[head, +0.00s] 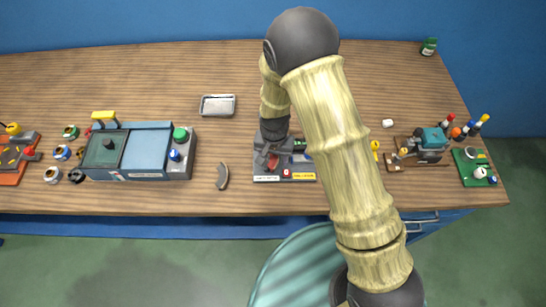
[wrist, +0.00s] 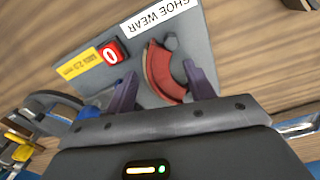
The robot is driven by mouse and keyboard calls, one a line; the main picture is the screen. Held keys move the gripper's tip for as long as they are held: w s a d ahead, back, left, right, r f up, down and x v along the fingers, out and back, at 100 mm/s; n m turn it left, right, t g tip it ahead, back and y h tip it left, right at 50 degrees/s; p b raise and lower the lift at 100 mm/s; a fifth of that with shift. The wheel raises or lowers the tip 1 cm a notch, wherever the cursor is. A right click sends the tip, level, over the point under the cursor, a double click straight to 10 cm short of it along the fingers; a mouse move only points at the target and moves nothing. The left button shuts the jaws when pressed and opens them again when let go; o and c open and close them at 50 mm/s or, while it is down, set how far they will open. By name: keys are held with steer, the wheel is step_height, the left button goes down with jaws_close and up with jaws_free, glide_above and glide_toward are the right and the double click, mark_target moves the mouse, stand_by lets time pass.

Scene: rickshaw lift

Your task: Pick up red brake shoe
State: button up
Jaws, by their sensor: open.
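One finger is on each side of the red shoe, with gaps visible between fingers and shoe. Whether the fingertips are at the shoe's height I cannot tell. My arm hides part of the device in the head view.
A dark curved shoe (head: 222,176) lies on the wooden table (head: 350,60) left of the device. A metal tray (head: 217,105) lies behind it. A blue-grey machine (head: 145,155) stands at left. A teal-topped device (head: 432,142) stands at right. The back middle is clear.

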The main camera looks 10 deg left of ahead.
mark_target(274, 158)
steer(key=c, duration=1.2)
steer(key=shift+o, duration=0.2)
step_height(274, 158, up, 10)
steer(key=b, duration=0.1)
